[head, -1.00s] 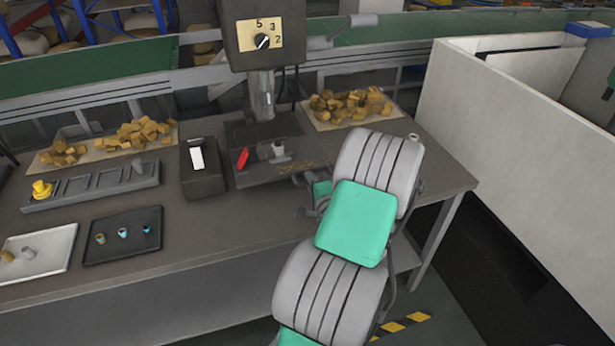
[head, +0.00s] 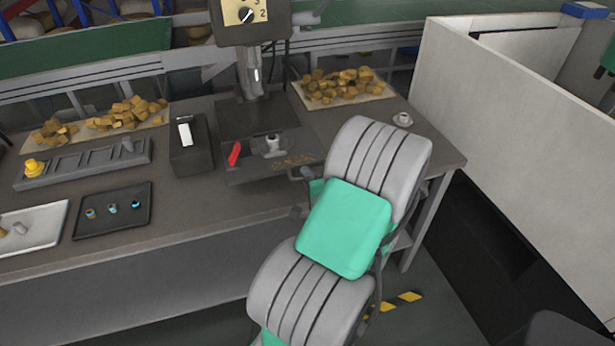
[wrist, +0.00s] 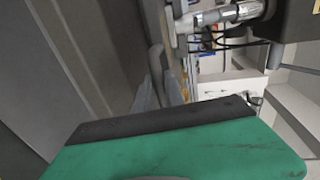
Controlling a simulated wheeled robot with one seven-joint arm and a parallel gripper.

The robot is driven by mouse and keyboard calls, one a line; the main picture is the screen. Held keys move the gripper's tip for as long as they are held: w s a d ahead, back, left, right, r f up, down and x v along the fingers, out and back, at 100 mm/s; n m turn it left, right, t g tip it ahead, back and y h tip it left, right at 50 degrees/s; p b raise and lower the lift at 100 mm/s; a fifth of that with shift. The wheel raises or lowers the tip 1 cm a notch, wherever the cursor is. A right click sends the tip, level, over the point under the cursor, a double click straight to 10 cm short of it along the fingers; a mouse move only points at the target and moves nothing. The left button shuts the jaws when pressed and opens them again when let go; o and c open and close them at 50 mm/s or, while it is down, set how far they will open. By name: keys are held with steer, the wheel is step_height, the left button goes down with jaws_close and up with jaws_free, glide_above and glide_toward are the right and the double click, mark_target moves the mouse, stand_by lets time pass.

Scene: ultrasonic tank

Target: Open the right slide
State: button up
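I cannot make out a part that is clearly the right slide. The bench machine has a dark base (head: 230,175) with a red lever (head: 235,154) and a small grey fitting (head: 272,146). My gripper (head: 302,192) is at the bench's front edge, just below and right of this base, mostly hidden behind my arm. In the wrist view, greyish finger shapes of my gripper (wrist: 160,92) lie close to a dark grey panel. A curved grey bar (wrist: 155,58) is beside them. I cannot tell whether the fingers touch it or are open.
A black box with a white switch (head: 190,145), a grey rack (head: 85,163) and a dark tray (head: 112,212) are left on the bench. A cup (head: 403,118) stands at the right end. A white partition (head: 500,130) rises to the right. Brown chunks lie behind.

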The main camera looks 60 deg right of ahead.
steer(key=o, duration=0.4)
steer(key=shift+s+a, duration=0.2)
steer(key=shift+s, duration=0.2)
steer(key=v, duration=0.7)
steer(key=shift+b, duration=0.45)
steer(key=shift+w, duration=0.1)
